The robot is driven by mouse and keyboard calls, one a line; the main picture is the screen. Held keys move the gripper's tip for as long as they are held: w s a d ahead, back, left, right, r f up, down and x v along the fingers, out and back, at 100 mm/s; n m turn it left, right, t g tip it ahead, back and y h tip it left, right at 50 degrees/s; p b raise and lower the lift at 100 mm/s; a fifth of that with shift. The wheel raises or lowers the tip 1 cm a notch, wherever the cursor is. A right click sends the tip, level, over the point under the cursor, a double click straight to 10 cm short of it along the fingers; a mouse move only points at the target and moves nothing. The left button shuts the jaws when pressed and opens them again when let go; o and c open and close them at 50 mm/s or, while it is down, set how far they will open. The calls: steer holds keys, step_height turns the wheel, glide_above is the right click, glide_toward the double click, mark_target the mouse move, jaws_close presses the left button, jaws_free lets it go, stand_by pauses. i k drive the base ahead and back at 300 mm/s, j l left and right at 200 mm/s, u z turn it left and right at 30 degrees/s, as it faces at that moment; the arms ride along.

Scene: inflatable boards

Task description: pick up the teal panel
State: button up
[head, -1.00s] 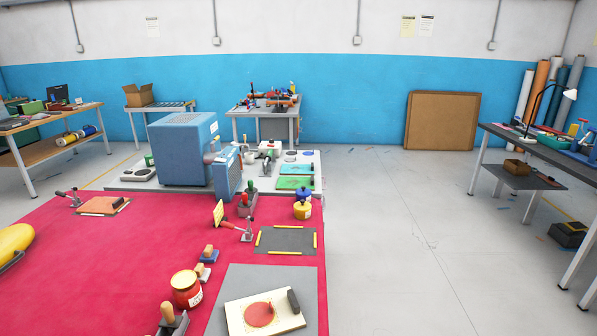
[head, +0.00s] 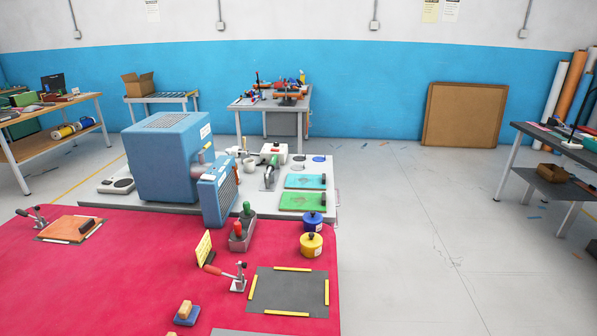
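The teal panel (head: 305,182) is a flat rectangle lying on the grey-white bench (head: 262,205) beyond the red table. It is near that bench's right edge, just behind a green panel (head: 303,202). A small dark piece shows at its right end. My gripper is not in view.
The red table (head: 130,270) fills the near left, with a toggle clamp (head: 238,280) and a dark mat with yellow strips (head: 288,291). Blue (head: 313,222) and yellow (head: 311,245) pots stand near its right corner. A big blue machine (head: 168,160) stands left of the panels. Floor at right is clear.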

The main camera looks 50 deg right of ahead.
mark_target(310, 182)
steer(key=i+l, duration=0.15)
steer(key=l, duration=0.25)
steer(key=i+l+u, duration=0.1)
steer(key=l, duration=0.3)
steer(key=i+l, duration=0.25)
steer(key=l, duration=0.15)
steer(key=i+l+u, duration=0.1)
steer(key=l, duration=0.3)
steer(key=i+l, duration=0.15)
steer(key=l, duration=0.25)
steer(key=i+l, duration=0.15)
steer(key=l, duration=0.25)
steer(key=i+l+u, duration=0.1)
steer(key=l, duration=0.3)
steer(key=i+l, duration=0.15)
steer(key=l, duration=0.3)
steer(key=i+u, duration=0.05)
